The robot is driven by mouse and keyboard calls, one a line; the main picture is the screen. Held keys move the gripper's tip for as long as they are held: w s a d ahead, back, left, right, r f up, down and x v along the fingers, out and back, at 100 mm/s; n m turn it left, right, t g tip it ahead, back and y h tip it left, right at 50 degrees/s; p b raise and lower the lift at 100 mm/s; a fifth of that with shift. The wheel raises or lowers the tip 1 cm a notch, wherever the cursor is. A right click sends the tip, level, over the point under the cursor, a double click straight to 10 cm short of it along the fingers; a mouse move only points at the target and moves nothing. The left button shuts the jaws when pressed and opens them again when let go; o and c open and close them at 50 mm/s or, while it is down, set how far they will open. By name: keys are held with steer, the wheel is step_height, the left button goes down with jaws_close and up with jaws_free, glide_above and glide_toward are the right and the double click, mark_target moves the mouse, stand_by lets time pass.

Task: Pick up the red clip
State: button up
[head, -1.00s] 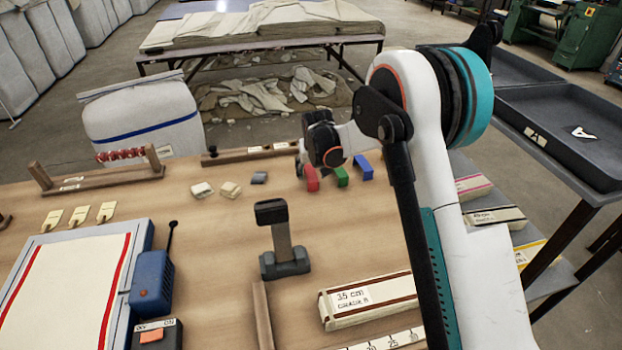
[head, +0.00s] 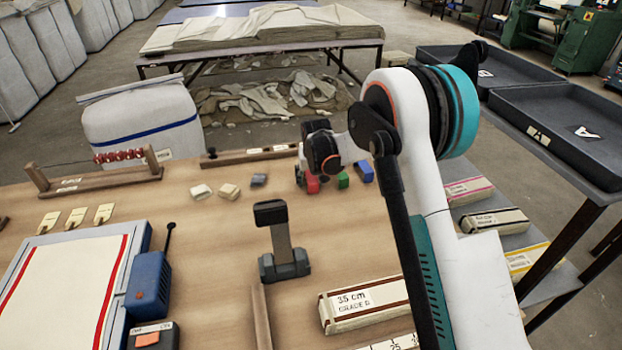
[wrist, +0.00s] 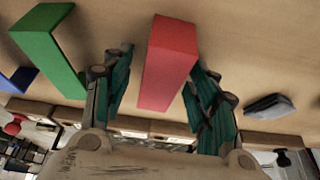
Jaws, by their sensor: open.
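The red clip (wrist: 169,62) stands on the wooden table in the wrist view. My gripper (wrist: 160,75) is open, with one teal-padded finger on each side of the clip. A narrow gap shows on the left side; on the right the finger is very close, and I cannot tell whether it touches. In the head view the red clip (head: 312,185) shows only in part, low behind my gripper (head: 308,180). The green clip (wrist: 50,45) is left of the fingers in the wrist view, and the blue clip (wrist: 16,80) is farther left.
A grey block (wrist: 268,105) lies right of the fingers in the wrist view. A stand (head: 283,245) rises mid-table. A wooden rail (head: 250,154) runs along the far edge.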

steer(key=shift+c, duration=0.5)
steer(key=c, duration=0.7)
steer(key=shift+r, duration=0.1)
